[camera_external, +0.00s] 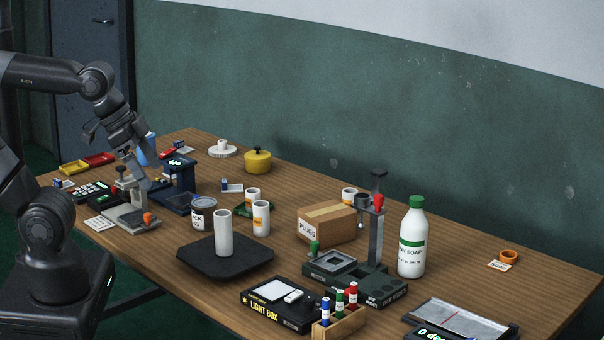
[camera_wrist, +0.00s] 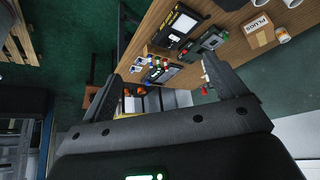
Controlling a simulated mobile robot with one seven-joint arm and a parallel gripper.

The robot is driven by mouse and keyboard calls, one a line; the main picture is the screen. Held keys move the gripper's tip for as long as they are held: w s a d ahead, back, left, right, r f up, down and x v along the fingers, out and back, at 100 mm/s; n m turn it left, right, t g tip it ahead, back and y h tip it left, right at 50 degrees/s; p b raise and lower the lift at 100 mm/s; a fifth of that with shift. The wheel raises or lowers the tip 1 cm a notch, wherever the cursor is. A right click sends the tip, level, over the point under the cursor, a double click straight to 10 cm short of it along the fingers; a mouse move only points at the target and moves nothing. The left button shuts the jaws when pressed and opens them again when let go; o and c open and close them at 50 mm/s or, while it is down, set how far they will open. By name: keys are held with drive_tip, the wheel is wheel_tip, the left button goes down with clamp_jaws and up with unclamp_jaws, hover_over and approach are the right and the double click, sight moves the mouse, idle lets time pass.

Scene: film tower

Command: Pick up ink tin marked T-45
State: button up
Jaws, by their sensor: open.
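A short tin (camera_external: 203,214) with a dark lid and a white label, on which only the letters "CK" show, stands upright on the wooden table in the external view. No T-45 mark can be read on it. My gripper (camera_external: 141,172) is up and left of this tin, over the cluttered left end of the table and apart from the tin. In the wrist view my gripper (camera_wrist: 165,60) has its two fingers spread with nothing held between them. I cannot make out the tin in the wrist view.
A black tray (camera_external: 225,262) with a white cylinder stands in front of the tin. White canisters (camera_external: 261,218) are to its right, a dark blue stand (camera_external: 176,190) to its left. A PLUGS box (camera_external: 326,224), light box (camera_external: 280,305) and soap bottle (camera_external: 412,240) are farther right.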

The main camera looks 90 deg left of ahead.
drive_tip(key=w+a+f+n+g+y, duration=0.15)
drive_tip(key=w+a+f, duration=0.25)
drive_tip(key=w+a, duration=0.55)
drive_tip(key=n, duration=0.5)
approach(204, 212)
drive_tip(key=a+f, duration=0.1)
drive_tip(key=a, duration=0.2)
drive_tip(key=shift+g+y, duration=0.25)
drive_tip(key=shift+y, duration=0.2)
drive_tip(key=shift+d+x, duration=0.2)
drive_tip(key=shift+x, duration=5.15)
drive_tip(key=shift+s, duration=0.1)
drive_tip(key=shift+c, duration=0.4)
drive_tip(key=c, duration=1.2)
